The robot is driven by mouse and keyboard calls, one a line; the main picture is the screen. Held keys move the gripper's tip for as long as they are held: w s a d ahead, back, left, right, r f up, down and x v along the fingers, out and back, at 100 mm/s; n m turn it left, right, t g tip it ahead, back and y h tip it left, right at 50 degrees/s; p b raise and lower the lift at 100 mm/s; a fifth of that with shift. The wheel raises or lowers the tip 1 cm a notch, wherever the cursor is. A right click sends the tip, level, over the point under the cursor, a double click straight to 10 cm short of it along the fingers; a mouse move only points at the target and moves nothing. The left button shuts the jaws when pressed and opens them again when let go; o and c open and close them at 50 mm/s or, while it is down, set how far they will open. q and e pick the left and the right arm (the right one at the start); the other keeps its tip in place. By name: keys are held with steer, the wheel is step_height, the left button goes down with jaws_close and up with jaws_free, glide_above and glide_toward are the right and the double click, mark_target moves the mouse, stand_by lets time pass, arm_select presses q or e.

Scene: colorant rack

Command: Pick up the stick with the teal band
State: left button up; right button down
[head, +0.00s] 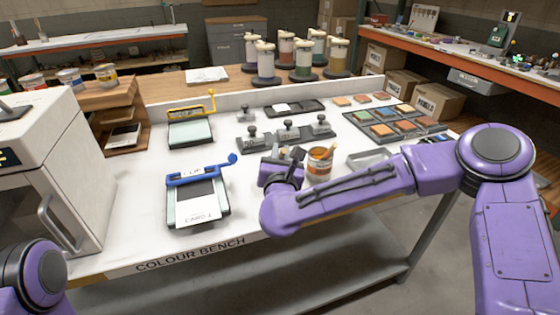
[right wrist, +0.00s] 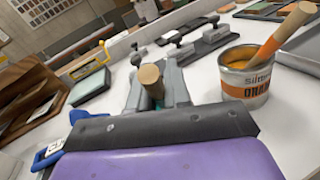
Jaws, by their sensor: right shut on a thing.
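My right gripper (head: 284,157) is over the bench to the left of the orange tin. In the right wrist view its grey fingers (right wrist: 157,82) are shut on an upright stick (right wrist: 150,74) with a round, tan wooden end. Another wooden stick (right wrist: 280,38) with an orange end leans in the open orange tin (right wrist: 246,78), apart from my gripper. The tin also shows in the head view (head: 319,165). My left gripper is out of view.
Grey handled weights (head: 288,132) stand just behind my right gripper. A blue-handled card device (head: 196,200) lies to the left, with a yellow-handled one (head: 190,132) behind it. A tray of colour tiles (head: 383,131) lies at the right. A white cabinet (head: 50,170) blocks the far left.

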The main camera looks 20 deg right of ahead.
steer(key=s+r, duration=0.1)
steer(key=r, duration=0.1)
steer(key=s+r+b, duration=0.1)
steer(key=s+r, duration=0.2)
steer(key=r, duration=0.2)
steer(key=shift+s+d+b, duration=0.1)
steer(key=shift+s+b, duration=0.1)
steer(key=shift+b, duration=0.1)
steer(key=s+r+b, duration=0.2)
steer(key=s+r, duration=0.2)
steer(key=s, duration=0.5)
steer(key=shift+s+r, duration=0.3)
